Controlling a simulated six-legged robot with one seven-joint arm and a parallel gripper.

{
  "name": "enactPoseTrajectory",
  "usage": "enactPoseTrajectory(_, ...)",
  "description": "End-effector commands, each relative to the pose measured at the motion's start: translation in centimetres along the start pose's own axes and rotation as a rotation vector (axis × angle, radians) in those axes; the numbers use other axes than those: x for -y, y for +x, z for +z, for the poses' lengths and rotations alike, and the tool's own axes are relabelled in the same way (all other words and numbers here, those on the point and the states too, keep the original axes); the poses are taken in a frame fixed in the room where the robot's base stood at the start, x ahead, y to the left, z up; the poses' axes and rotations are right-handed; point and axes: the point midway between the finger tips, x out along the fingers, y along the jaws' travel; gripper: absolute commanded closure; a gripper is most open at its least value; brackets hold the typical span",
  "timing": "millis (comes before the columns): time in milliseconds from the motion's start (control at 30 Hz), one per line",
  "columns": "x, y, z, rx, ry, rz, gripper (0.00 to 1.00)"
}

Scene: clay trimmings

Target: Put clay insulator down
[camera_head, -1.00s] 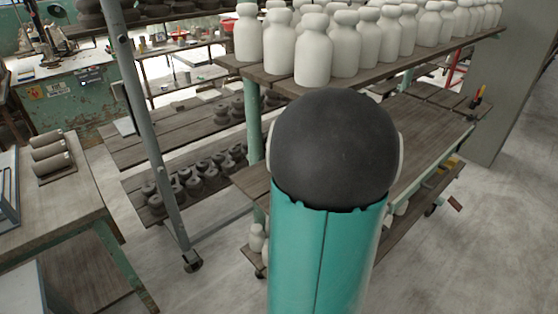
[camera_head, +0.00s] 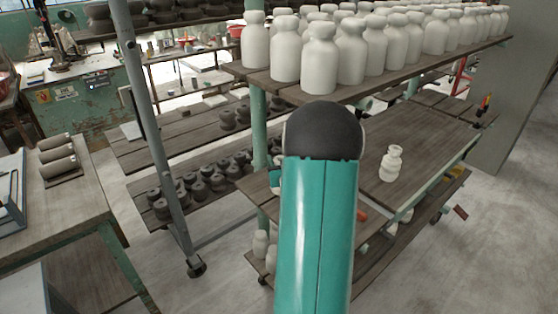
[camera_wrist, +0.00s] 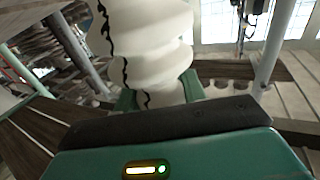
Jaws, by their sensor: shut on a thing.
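In the wrist view a white ribbed clay insulator (camera_wrist: 150,45) with dark crack-like lines stands between the green fingers of my gripper (camera_wrist: 158,92), which is shut on it. Its upper end is cut off by the picture edge. In the head view my teal arm hides the gripper and the held insulator, so I cannot tell whether it touches a surface. Another small white ribbed insulator (camera_head: 391,163) stands upright on the middle wooden shelf (camera_head: 425,140), to the right of my arm.
Tall white clay bottles (camera_head: 320,60) crowd the upper shelf (camera_head: 375,87) above. Dark clay pieces (camera_head: 205,183) fill a rack at left. A grey post (camera_head: 150,130) stands left of my arm. The shelf around the standing insulator is mostly bare.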

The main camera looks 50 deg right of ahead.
Motion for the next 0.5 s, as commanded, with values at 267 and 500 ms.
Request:
enactPoseTrajectory(267,0.01,0.04,-0.01,-0.004,-0.001,0.000,1.00)
enactPoseTrajectory(500,-0.01,0.00,0.25,-0.001,-0.001,0.000,0.37)
